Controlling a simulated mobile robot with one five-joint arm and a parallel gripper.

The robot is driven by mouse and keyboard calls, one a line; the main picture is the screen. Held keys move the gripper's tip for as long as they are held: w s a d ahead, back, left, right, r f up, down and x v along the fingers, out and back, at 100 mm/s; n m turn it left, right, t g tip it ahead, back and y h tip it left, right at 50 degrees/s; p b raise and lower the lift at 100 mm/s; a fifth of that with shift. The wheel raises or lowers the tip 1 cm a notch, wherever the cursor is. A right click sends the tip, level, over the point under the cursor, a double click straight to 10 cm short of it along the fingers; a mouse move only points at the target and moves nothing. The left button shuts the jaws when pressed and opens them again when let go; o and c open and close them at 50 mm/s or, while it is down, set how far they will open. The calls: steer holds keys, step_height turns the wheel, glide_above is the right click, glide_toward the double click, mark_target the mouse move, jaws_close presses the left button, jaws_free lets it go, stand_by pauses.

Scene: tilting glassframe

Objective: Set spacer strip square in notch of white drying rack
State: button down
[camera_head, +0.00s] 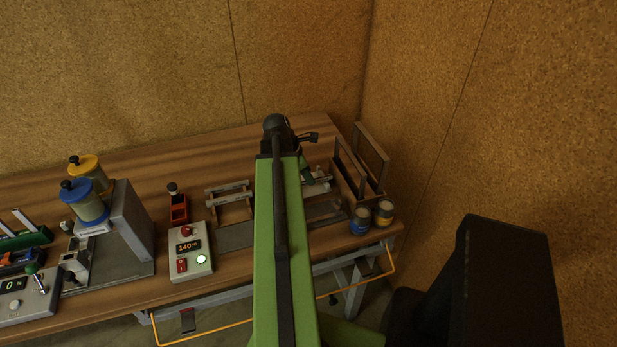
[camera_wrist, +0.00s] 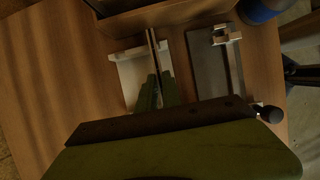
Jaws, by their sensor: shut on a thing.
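The white drying rack (camera_wrist: 129,73) lies on the wooden bench under my gripper in the wrist view; a part of it also shows beside my arm in the head view (camera_head: 319,186). My gripper (camera_wrist: 156,78) has green fingers, shut on a thin spacer strip (camera_wrist: 153,45). The strip points away from the fingers and lies across the rack in the wrist view. I cannot tell whether it touches the rack or sits in the notch. The fingers hide the near end of the strip and part of the rack. In the head view my arm hides most of this spot.
A brown upright frame (camera_head: 367,165) stands just beyond the rack. A grey plate with a small clamp (camera_wrist: 211,60) lies to the right in the wrist view. Two small jars (camera_head: 371,216) stand near the bench's right edge. A control box (camera_head: 191,252) reads 140 °C.

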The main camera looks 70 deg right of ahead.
steer(key=shift+f+b, duration=0.7)
steer(key=c, duration=1.5)
jaws_free()
steer(key=shift+r, duration=0.1)
steer(key=shift+o, duration=0.2)
steer(key=p+v, duration=1.6)
steer(key=v, duration=0.1)
steer(key=shift+r, duration=0.25)
